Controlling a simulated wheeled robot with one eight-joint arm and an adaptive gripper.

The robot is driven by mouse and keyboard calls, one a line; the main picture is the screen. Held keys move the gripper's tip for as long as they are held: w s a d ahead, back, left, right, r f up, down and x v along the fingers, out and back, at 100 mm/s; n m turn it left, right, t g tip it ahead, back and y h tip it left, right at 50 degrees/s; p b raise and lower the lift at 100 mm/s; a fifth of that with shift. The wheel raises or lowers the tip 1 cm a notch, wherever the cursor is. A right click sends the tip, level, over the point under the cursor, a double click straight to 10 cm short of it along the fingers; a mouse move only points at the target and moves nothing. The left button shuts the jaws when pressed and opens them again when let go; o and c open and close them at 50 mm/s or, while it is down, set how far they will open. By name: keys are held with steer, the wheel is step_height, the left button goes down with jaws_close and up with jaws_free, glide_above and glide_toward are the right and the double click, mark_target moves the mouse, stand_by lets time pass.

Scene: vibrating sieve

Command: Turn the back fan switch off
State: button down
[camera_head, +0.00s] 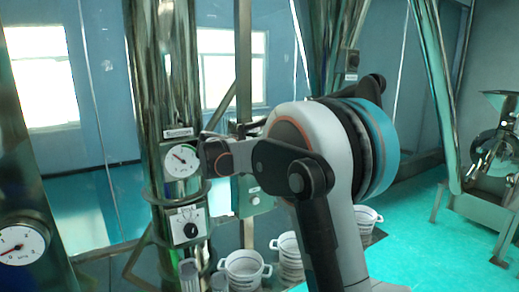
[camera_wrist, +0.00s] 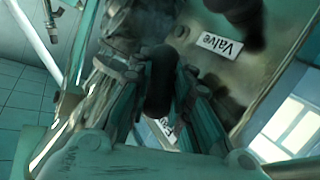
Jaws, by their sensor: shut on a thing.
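In the wrist view my gripper (camera_wrist: 160,92) has its two fingers on either side of a dark, rounded knob (camera_wrist: 158,72), closed on it. The knob stands on a metal panel (camera_wrist: 205,65). A white label partly hidden by the right finger sits below the knob, and its text cannot be read for certain. A label reading "Valve" (camera_wrist: 219,45) is beside another dark knob (camera_wrist: 243,22). The knob's exact setting cannot be told. In the head view my arm covers the gripper and the gripped knob.
In the head view a round gauge (camera_head: 183,161) and a black knob on a white plate (camera_head: 190,229) are on the near metal column. Another gauge (camera_head: 20,243) is at the lower left. White baskets (camera_head: 244,268) stand on the floor. Open floor lies at the right.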

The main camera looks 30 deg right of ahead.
steer(key=c, duration=1.8)
jaws_free()
steer(key=shift+o, duration=0.2)
steer(key=v, duration=1.2)
